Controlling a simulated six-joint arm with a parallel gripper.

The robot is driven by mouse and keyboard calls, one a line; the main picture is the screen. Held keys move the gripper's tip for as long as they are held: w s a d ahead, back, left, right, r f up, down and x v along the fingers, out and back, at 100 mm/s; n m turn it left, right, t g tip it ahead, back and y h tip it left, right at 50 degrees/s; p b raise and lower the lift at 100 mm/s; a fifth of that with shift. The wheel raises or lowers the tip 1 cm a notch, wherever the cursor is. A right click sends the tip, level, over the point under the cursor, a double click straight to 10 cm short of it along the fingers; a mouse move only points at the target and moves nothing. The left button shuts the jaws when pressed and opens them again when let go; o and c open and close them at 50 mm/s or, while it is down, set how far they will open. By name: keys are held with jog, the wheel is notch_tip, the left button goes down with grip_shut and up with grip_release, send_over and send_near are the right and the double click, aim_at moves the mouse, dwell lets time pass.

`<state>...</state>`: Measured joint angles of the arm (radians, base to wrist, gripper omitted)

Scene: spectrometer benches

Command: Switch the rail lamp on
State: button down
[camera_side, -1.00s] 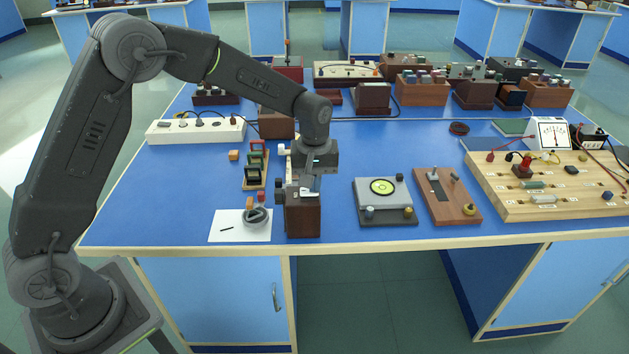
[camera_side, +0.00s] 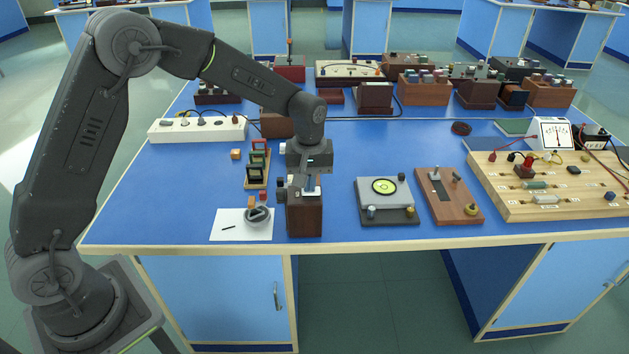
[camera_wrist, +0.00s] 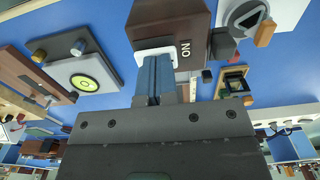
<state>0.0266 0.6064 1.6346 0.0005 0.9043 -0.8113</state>
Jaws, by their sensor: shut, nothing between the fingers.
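A dark brown box (camera_side: 305,216) stands near the front edge of the blue bench. My gripper (camera_side: 310,186) points down at the box top. In the wrist view my shut, empty fingers (camera_wrist: 159,62) overlap the white frame. They hide the switch's inside, so I cannot tell its position or whether they touch it. No lit lamp can be made out.
Left of the box are white paper with a grey ring (camera_side: 259,215) and a rack of dark frames (camera_side: 257,165). Right are a grey stand with a yellow-green disc (camera_side: 384,187), a brown board (camera_side: 462,207) and a wooden circuit board (camera_side: 510,187). A white power strip (camera_side: 197,131) lies behind.

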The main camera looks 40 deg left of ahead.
jog(key=shift+r, duration=0.2)
notch_tip(320, 180, up, 14)
jog(key=shift+w+d+f, duration=0.15)
jog(key=shift+w+d, duration=0.2)
dwell(0.4)
